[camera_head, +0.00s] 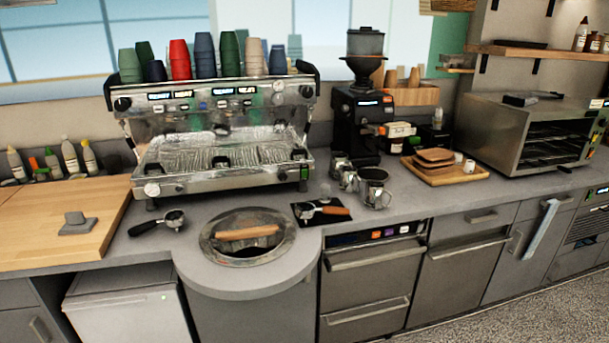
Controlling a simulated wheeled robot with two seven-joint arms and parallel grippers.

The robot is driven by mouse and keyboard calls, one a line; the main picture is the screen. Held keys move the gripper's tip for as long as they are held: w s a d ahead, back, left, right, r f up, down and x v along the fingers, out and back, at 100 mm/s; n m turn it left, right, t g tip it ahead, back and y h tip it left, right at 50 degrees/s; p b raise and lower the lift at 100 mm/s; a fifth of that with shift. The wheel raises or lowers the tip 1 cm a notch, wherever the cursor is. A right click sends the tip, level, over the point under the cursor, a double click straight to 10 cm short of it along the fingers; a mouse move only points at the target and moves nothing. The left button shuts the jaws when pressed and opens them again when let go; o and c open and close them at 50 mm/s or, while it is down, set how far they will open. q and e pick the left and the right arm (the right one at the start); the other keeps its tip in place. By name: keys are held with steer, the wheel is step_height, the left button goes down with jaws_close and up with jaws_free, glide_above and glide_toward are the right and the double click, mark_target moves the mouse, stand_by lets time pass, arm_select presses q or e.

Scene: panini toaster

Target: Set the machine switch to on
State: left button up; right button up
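A steel toaster oven (500,130) stands on the counter at the right. Its open front faces right and shows wire racks (556,140) inside. A narrow control strip (597,130) with small coloured marks runs down its right edge, close to the picture's edge. The switch and its setting are too small to make out. A large steel espresso machine (230,165) with small lit displays and round knobs stands at the left centre. I cannot tell from the picture which machine the switch belongs to. Neither of my grippers is in view.
A wooden tray (465,176) with bread-like slices sits left of the toaster. A black grinder (352,125) and metal jugs (373,190) stand further left. A shelf (535,53) hangs above the toaster. A cloth (541,228) hangs below the counter. The floor at lower right is clear.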

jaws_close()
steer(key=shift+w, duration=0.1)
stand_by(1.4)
